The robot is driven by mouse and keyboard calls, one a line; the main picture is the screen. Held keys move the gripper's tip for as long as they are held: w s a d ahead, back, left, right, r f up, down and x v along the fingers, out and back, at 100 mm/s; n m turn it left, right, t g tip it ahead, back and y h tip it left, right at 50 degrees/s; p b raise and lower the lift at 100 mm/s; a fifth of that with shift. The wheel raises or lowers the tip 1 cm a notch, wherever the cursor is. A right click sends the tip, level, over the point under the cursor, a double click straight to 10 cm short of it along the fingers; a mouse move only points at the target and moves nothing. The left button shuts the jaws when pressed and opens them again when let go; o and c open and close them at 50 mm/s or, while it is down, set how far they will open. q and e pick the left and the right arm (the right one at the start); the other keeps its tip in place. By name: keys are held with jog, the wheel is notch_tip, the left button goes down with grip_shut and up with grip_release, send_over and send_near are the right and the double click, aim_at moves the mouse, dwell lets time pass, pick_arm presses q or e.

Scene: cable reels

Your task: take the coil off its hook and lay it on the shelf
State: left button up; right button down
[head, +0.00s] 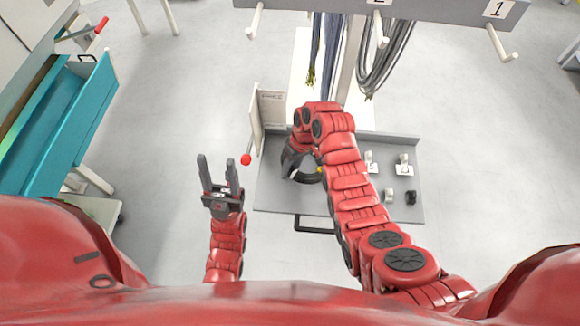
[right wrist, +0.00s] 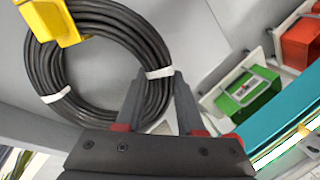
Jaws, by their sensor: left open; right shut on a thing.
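The coil (right wrist: 143,42) is a dark ring of cable with white ties and a yellow piece at its top left in the right wrist view. My right gripper (right wrist: 160,82) is shut on the coil's near right side, by a white tie. In the head view the coil (head: 304,180) shows as a dark arc with a bit of yellow, partly hidden by my right arm, over the grey shelf (head: 275,200). I cannot tell whether it touches the shelf. My left gripper (head: 219,172) is open and empty, left of the shelf. White hooks (head: 495,42) stick out from the rail above.
Cable bundles (head: 388,55) hang from the rail at the back. Small white and dark items (head: 403,167) stand on the shelf's right part. A red-knobbed lever (head: 246,159) is at its left edge. A teal drawer (head: 85,120) stands open at left. Floor between is clear.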

grip_release()
dwell(0.5)
jog(key=shift+r, duration=0.1)
dwell(0.6)
jog(key=shift+p+v, duration=0.35)
jog(key=shift+v, duration=0.9)
jog(key=shift+p+v, duration=0.6)
jog(key=shift+v, duration=0.85)
jog(key=shift+p+v, duration=1.95)
jog(key=shift+v, duration=0.25)
jog(key=shift+r, duration=0.1)
